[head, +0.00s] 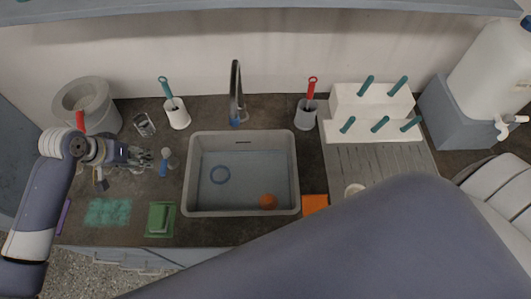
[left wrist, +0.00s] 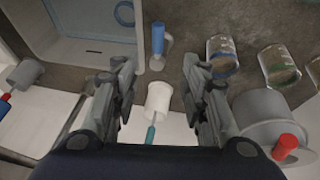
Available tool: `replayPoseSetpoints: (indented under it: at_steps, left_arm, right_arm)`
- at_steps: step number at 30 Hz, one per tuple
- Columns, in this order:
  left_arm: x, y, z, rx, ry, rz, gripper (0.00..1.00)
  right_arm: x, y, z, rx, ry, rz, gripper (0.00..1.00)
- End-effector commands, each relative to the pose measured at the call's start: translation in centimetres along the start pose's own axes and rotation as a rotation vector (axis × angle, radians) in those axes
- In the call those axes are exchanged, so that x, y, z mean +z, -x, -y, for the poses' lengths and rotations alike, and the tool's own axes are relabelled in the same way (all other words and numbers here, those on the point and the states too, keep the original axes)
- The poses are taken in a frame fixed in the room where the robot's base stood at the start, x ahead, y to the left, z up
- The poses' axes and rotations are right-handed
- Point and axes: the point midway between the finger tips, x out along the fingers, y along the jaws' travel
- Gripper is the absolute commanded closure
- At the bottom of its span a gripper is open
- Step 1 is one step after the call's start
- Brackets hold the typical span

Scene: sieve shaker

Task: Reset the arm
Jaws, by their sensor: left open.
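My left arm comes in from the left in the head view. Its gripper (head: 146,158) is above the counter, left of the sink (head: 190,178). In the left wrist view the gripper (left wrist: 158,75) is open, its two fingers well apart with nothing held between them. Beyond the fingertips a small blue-handled object (left wrist: 158,40) stands on the counter; it also shows just right of the gripper in the head view (head: 164,168). A white holder with a teal-handled brush (left wrist: 159,97) shows between the fingers, apart from them. My right arm crosses the head view's foreground; its gripper is out of view.
A grey bin (head: 88,97) with a red handle stands behind my left gripper, near a metal can (head: 144,124). A tap (head: 235,90) rises behind the sink. A green sponge tray (head: 160,220) and teal cloth (head: 107,212) lie in front. A white peg rack (head: 372,105) stands right.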

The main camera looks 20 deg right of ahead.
Motion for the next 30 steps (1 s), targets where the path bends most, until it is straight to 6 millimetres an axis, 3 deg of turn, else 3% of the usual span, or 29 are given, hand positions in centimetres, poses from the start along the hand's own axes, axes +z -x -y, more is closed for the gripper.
replayPoseSetpoints:
  at_steps: [8,11,21,30]
  left_arm:
    - [0.1,-0.1,-0.1,0.001,-0.001,0.001,0.59]
    - [1.0,-0.5,-1.0,0.009,-0.010,0.004,0.59]
    - [8.9,-1.3,-7.3,0.017,-0.048,-0.009,0.59]
    - [16.7,1.4,-9.3,-0.058,0.021,-0.013,0.59]
  right_arm:
    - [0.0,0.0,0.0,0.000,0.000,0.000,0.62]
    - [0.0,0.0,0.0,0.000,0.000,0.000,0.62]
    - [0.0,0.0,0.1,-0.001,-0.001,0.000,0.62]
    - [0.0,0.0,0.1,-0.001,-0.001,0.000,0.62]
